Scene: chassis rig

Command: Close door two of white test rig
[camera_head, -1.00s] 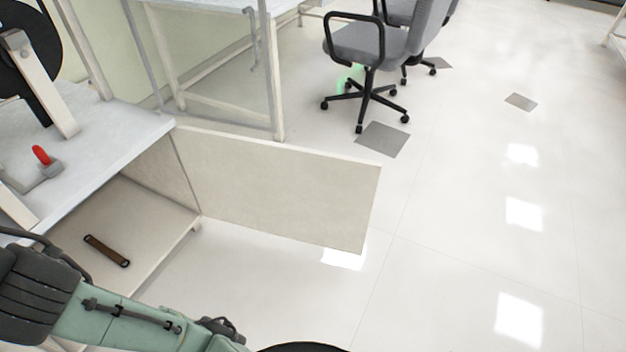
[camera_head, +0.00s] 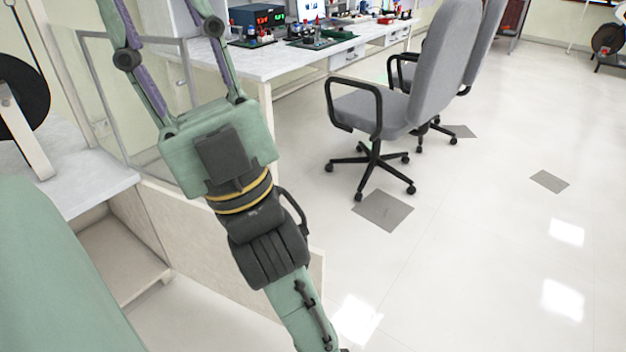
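The white test rig (camera_head: 92,190) stands at the left, with a pale top and an open compartment (camera_head: 115,255) below it. Its door (camera_head: 190,245), a flat cream panel, stands wide open and reaches out to the right. I see no number on the door. My forearm and wrist cross in front of the door and hide its middle; its far edge shows to the right of my arm. My gripper (camera_head: 160,25) points up the picture above the door's upper edge. Its two fingers are spread and I see nothing between them. The fingertips run out of the frame.
A grey office chair (camera_head: 410,90) with black arms stands right of my gripper, another behind it. A workbench (camera_head: 290,60) with electronics is at the back. A large black disc (camera_head: 22,95) is on the rig at left. The floor at right is clear.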

